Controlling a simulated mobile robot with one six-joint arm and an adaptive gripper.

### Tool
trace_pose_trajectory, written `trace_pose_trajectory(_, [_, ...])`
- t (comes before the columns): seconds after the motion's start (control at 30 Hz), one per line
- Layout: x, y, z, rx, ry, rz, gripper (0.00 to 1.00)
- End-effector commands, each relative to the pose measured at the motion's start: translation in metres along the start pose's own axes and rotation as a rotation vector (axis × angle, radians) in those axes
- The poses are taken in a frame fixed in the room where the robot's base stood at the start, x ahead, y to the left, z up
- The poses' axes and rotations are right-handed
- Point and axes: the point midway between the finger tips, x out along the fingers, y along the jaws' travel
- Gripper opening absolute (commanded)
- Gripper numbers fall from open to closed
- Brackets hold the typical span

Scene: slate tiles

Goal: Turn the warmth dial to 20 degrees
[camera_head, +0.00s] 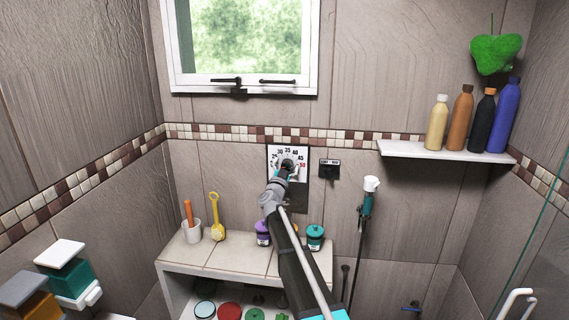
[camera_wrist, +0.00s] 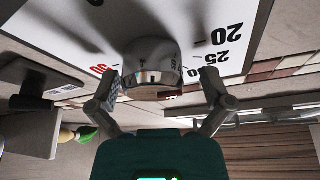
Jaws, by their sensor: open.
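The warmth dial's white panel (camera_head: 273,153) is on the tiled wall below the window, with numbers up to a red 50. In the wrist view the dial appears upside down, with its silver round knob (camera_wrist: 150,52) in the middle and 20, 25 and a red 50 readable on the white panel (camera_wrist: 262,8). My gripper (camera_head: 284,172) is at the dial and covers much of the knob in the head view. In the wrist view my gripper (camera_wrist: 160,76) is open, one finger on each side of the knob. I cannot tell whether they touch it or where its pointer stands.
A shelf (camera_head: 440,153) with several bottles is farther right. A window (camera_head: 242,45) is above.

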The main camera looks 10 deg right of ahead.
Motion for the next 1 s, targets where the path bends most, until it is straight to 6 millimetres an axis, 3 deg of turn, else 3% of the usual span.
trace_pose_trajectory(0.37, [-0.022, -0.004, -0.007, 0.0, -0.003, 0.0, 1.0])
trace_pose_trajectory(1.0, [-0.117, -0.016, -0.041, -0.001, -0.003, 0.001, 1.0])
